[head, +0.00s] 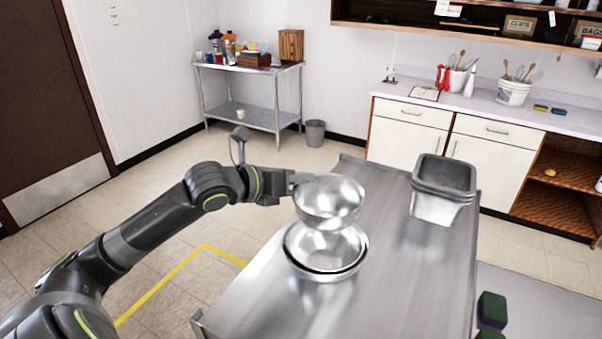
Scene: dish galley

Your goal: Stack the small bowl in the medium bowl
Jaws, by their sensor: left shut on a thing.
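My left gripper (298,183) is shut on the left rim of the small steel bowl (331,204). The small bowl is held roughly level, with its opening up. It appears just above the medium bowl (326,247) and hides the far part of that bowl's inside. Whether the two touch is not clear. The medium bowl is shiny steel and sits inside a slightly larger bowl (330,276) on the steel table. My right gripper is not in view.
Stacked grey steel bins (441,190) stand at the back right of the steel table (290,310). The table is bare in front of and right of the bowls. Green sponges (491,310) lie beyond its right edge. A counter (480,106) runs behind.

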